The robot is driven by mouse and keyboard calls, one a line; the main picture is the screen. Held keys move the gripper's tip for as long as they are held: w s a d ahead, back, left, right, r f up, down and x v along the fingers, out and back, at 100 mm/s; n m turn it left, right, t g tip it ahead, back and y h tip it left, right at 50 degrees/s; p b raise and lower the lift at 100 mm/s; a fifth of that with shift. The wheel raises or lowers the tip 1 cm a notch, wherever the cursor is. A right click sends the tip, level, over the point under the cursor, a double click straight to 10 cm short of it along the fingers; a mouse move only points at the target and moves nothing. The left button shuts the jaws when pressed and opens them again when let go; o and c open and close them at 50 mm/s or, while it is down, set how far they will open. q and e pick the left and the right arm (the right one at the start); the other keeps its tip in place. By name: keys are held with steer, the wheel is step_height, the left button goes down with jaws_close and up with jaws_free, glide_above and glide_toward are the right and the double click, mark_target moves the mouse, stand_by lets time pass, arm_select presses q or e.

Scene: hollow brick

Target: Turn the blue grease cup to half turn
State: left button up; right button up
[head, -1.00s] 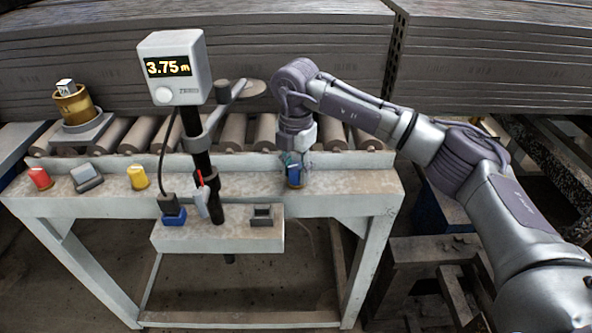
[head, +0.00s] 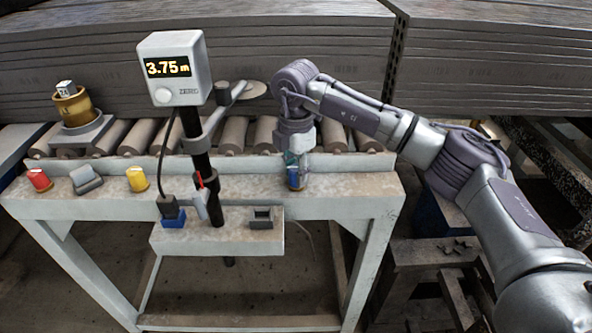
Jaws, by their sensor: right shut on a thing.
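The blue grease cup (head: 294,180) stands upright on the rail at the front of the roller table, right of the display post. My right gripper (head: 297,160) comes down on it from above and is shut on it. The fingers hide the upper part of the cup, and any turn mark on it is too small to read. My left gripper is not in view.
A red cup (head: 39,180), a grey rocker (head: 86,180) and a yellow cup (head: 138,179) sit on the same rail to the left. The display box (head: 175,68) reads 3.75 m on a black post. A brass pot (head: 73,105) stands behind at left.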

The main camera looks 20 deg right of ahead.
mark_target(296, 168)
steer(key=shift+r, duration=0.1)
steer(key=o, duration=1.2)
steer(key=shift+c, duration=0.2)
step_height(296, 168, up, 12)
